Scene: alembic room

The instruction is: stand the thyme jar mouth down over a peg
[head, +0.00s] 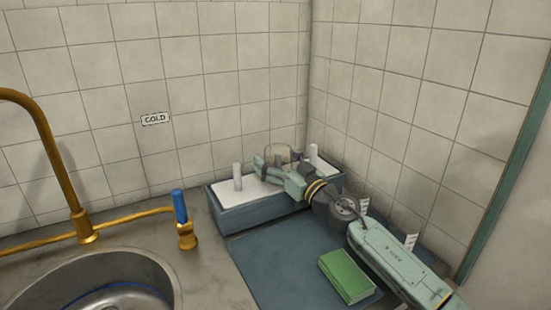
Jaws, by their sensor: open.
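A clear, brownish jar (278,151) shows at the rack, partly hidden behind my gripper. I cannot read a label on it, and its mouth is hidden. The rack is a grey-blue tray (262,215) with a white bed and upright pegs. A bare pale peg (237,177) stands on its left, and another peg (312,153) shows at the right. My gripper (272,166) is open over the tray, with its fingers at the jar. I cannot tell whether they touch it, or whether a peg is inside the jar.
A green block (347,277) lies on the blue mat (275,265) below my arm. A brass valve with a blue handle (180,206) stands left of the tray. The sink (110,283) and brass tap (50,150) are farther left. Tiled walls close off the corner behind the tray.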

